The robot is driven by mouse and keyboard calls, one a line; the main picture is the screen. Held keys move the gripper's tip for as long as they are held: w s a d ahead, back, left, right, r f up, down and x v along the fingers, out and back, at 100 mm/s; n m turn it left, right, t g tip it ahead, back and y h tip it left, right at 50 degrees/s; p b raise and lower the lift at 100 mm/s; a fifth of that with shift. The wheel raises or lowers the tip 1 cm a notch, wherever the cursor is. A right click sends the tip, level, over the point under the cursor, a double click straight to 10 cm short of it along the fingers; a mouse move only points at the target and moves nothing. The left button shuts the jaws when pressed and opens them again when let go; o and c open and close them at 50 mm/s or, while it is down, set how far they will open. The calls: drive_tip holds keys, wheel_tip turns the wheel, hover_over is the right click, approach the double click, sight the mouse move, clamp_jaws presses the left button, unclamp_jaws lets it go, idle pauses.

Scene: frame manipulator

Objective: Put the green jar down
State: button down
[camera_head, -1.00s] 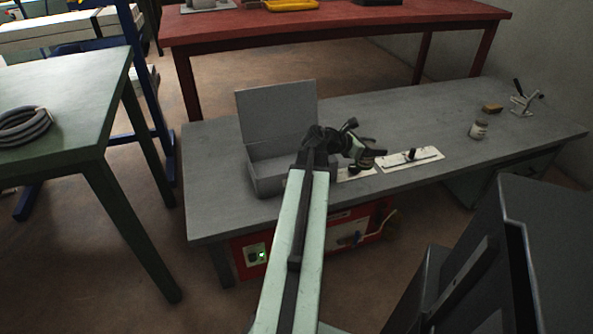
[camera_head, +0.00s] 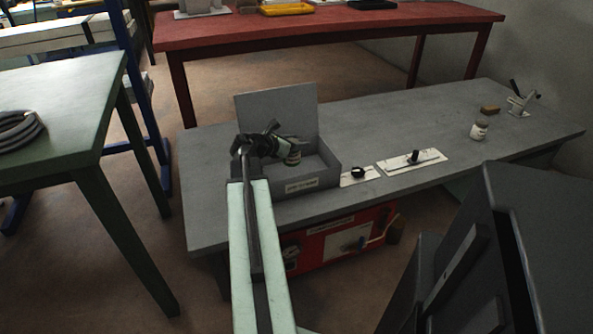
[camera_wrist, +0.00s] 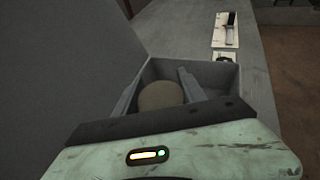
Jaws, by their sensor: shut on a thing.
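The green jar (camera_head: 292,158) is held in my gripper (camera_head: 290,146), which is shut on it. In the head view the jar is small and partly covered by the gripper, and its colour is hard to tell. It is over the open grey box (camera_head: 322,172) on the grey workbench. In the wrist view the jar's round top (camera_wrist: 158,97) shows between the two fingers, inside the outline of the box (camera_wrist: 225,78). I cannot tell whether the jar touches the box floor.
The box's raised lid (camera_head: 277,114) stands behind my gripper. White plates with a black knob (camera_head: 358,172) and a black lever (camera_head: 414,157) lie to the right. Another jar (camera_head: 479,130) and a toggle clamp (camera_head: 519,98) stand farther right. The bench's middle back is clear.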

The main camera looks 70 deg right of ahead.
sight(298, 157)
drive_tip(key=shift+s+f+b, duration=0.1)
drive_tip(key=shift+f+b, duration=2.65)
drive_tip(key=shift+f, duration=0.85)
drive_tip(key=c, duration=0.7)
unclamp_jaws()
drive_tip(key=shift+r, duration=0.1)
drive_tip(key=shift+o, duration=0.2)
drive_tip(key=shift+r, duration=0.1)
